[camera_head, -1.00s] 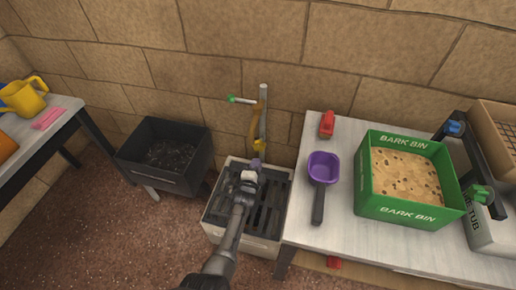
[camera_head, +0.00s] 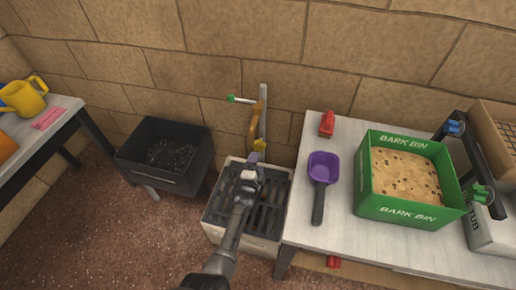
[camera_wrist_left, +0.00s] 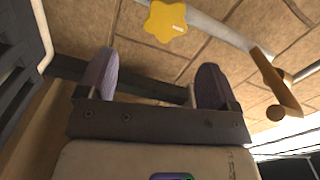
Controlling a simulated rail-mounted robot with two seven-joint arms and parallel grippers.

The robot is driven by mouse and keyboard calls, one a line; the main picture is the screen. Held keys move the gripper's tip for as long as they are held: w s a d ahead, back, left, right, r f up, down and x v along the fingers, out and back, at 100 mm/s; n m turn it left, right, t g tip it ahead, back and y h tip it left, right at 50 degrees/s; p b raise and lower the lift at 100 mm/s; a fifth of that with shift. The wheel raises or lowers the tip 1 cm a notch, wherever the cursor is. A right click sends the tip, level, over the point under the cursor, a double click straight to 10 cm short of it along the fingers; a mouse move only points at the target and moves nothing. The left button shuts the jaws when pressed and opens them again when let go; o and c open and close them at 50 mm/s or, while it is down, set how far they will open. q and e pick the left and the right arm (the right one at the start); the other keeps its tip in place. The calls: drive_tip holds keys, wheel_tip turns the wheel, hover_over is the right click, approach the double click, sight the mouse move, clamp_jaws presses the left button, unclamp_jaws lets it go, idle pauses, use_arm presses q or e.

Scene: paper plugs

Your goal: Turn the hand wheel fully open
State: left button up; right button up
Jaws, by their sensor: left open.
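The hand wheel (camera_head: 260,145) is a small yellow star-shaped knob on the standpipe at the brick wall. In the left wrist view the hand wheel (camera_wrist_left: 166,18) is at the top, ahead of the fingers and roughly centred between them. My left gripper (camera_head: 253,158) is just in front of and below the wheel, over the grated basin. In the left wrist view its two purple-grey fingertips (camera_wrist_left: 153,80) are wide apart with nothing between them. They look apart from the wheel. My right gripper is not in view.
The grey pipe (camera_head: 263,100) carries a brass spout and a green-tipped lever (camera_head: 240,99). The grated basin (camera_head: 270,200) is below. A table with a purple scoop (camera_head: 323,168) and green bark bin (camera_head: 404,212) stands close on the right. A black bin (camera_head: 160,178) is at left.

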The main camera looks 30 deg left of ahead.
use_arm(q)
drive_tip(key=shift+s, duration=0.1)
idle(0.3)
drive_tip(key=p+v, duration=0.2)
drive_tip(key=v, duration=0.2)
drive_tip(key=shift+p, duration=0.3)
drive_tip(key=shift+d, duration=0.15)
